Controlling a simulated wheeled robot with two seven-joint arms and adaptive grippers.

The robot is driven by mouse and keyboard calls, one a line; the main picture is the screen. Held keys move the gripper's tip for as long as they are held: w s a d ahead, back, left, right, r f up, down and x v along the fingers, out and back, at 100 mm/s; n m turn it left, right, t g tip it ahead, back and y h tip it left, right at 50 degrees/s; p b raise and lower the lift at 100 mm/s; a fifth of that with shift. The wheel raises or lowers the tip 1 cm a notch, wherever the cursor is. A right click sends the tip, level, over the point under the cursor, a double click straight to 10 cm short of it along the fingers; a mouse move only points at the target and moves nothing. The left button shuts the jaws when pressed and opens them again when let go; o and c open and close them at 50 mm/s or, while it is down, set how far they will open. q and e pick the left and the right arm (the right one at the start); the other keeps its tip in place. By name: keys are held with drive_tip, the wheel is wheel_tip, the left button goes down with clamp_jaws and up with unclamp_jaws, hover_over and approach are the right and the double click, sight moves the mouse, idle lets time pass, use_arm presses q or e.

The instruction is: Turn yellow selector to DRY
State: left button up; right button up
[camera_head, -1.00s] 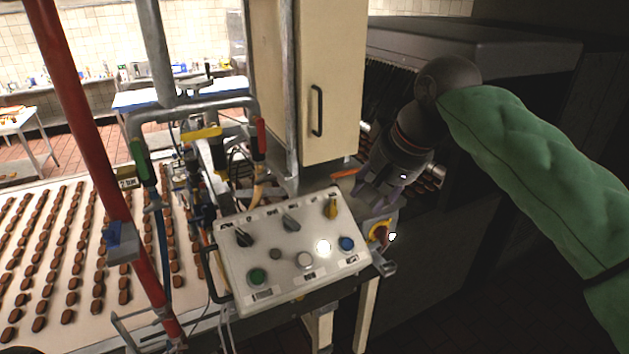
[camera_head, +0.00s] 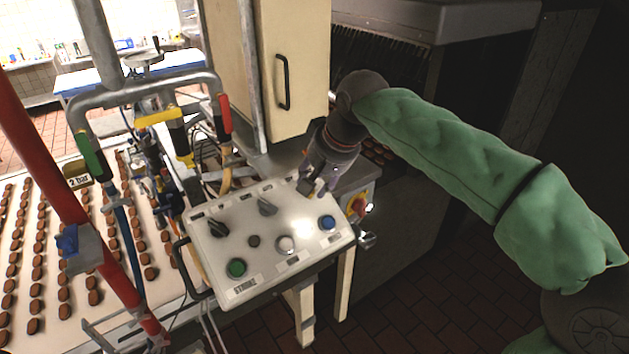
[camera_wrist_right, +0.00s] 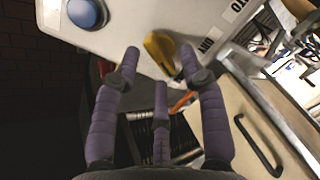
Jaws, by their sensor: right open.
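The pale control panel (camera_head: 283,222) stands at the centre of the head view. The yellow selector (camera_wrist_right: 160,48) shows in the wrist view as a yellow knob near the panel's edge, beside a printed label. My right gripper (camera_head: 312,188) is over the panel's far right corner and hides the selector in the head view. In the wrist view the purple fingers of my right gripper (camera_wrist_right: 160,60) are open, with tips either side of the selector; contact cannot be told. The DRY mark cannot be read. My left gripper is not in view.
Black knobs (camera_head: 217,228), a green button (camera_head: 236,267), a white button (camera_head: 286,244) and a blue button (camera_head: 327,222) share the panel. A red-and-yellow switch (camera_head: 357,205) is on its right side. A cream cabinet (camera_head: 300,60) stands behind; a red pole (camera_head: 45,175) is at left.

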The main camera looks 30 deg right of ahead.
drive_tip(key=shift+x, duration=0.75)
drive_tip(key=shift+a, duration=0.15)
clamp_jaws()
